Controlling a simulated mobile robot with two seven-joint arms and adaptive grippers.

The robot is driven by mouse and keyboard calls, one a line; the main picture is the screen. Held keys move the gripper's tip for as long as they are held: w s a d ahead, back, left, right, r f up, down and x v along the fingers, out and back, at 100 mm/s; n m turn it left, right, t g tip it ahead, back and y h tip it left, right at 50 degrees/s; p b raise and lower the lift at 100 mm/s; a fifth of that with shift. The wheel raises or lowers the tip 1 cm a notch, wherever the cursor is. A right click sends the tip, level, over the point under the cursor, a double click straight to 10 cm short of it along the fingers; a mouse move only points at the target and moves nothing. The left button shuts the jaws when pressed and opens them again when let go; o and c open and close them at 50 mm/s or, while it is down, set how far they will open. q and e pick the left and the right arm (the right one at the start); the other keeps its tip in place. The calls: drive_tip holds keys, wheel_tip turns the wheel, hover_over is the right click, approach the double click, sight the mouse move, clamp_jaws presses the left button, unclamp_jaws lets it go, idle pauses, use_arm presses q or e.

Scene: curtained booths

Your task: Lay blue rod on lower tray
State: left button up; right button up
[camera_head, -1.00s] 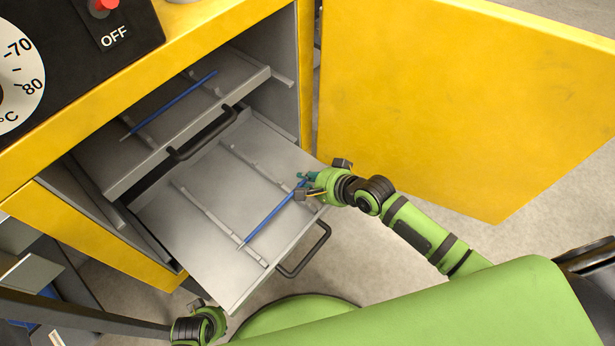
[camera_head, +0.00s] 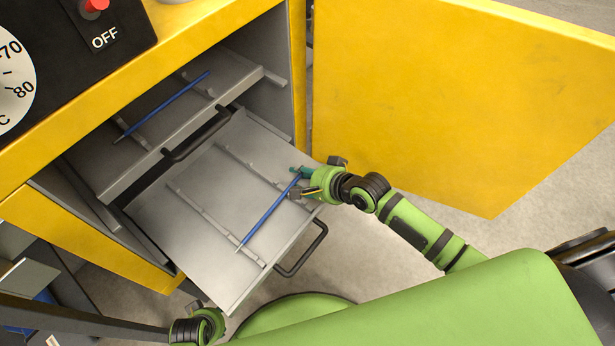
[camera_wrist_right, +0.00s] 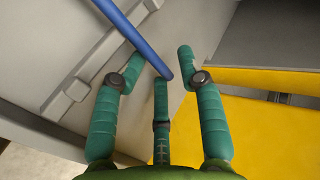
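The lower tray (camera_head: 190,241) is pulled out of the yellow cabinet. The blue rod (camera_head: 263,217) lies slantwise over this tray, across its raised rails. In the right wrist view the rod (camera_wrist_right: 137,33) runs in from the top, and its near end is between the fingertips. My right gripper (camera_head: 297,181) is at the rod's right end, above the tray's right edge. Its teal fingers (camera_wrist_right: 158,66) are spread, with gaps around the rod.
An upper tray (camera_head: 113,182) holds another blue rod (camera_head: 163,105). The yellow door (camera_head: 450,90) stands open at the right, close to my right arm. Black handles (camera_head: 302,251) stick out from the tray fronts. Floor shows between door and tray.

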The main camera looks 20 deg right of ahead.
drive_tip(key=v, duration=1.2)
drive_tip(key=s+d+f+n+g+h, duration=0.1)
drive_tip(key=s+f+n+g+h, duration=0.15)
drive_tip(key=s+n, duration=0.4)
drive_tip(key=s+d+f+n+g+h, duration=0.1)
drive_tip(key=s+d+n+g+h, duration=0.15)
drive_tip(key=s+n, duration=0.4)
wheel_tip(320, 180, down, 24)
drive_tip(key=s+g+h, duration=0.1)
drive_tip(key=s, duration=0.2)
use_arm(q)
drive_tip(key=s+a+r+p, duration=0.1)
drive_tip(key=s+r+p, duration=0.3)
drive_tip(key=s+p, duration=0.4)
drive_tip(key=s+a+r+g+p, duration=0.1)
drive_tip(key=s+r+p, duration=0.3)
drive_tip(key=p, duration=0.9)
drive_tip(key=s, duration=0.3)
drive_tip(key=shift+s+a+r+g, duration=0.3)
drive_tip(key=shift+s+a, duration=0.1)
use_arm(e)
drive_tip(key=s+d+r, duration=0.1)
drive_tip(key=s+r, duration=0.3)
drive_tip(key=s, duration=0.4)
drive_tip(key=s+d+r+g, duration=0.1)
drive_tip(key=s+r, duration=0.3)
drive_tip(key=s, duration=0.3)
drive_tip(key=shift+s+d+g, duration=0.2)
drive_tip(key=shift+s+g, duration=0.1)
drive_tip(key=shift+s, duration=0.05)
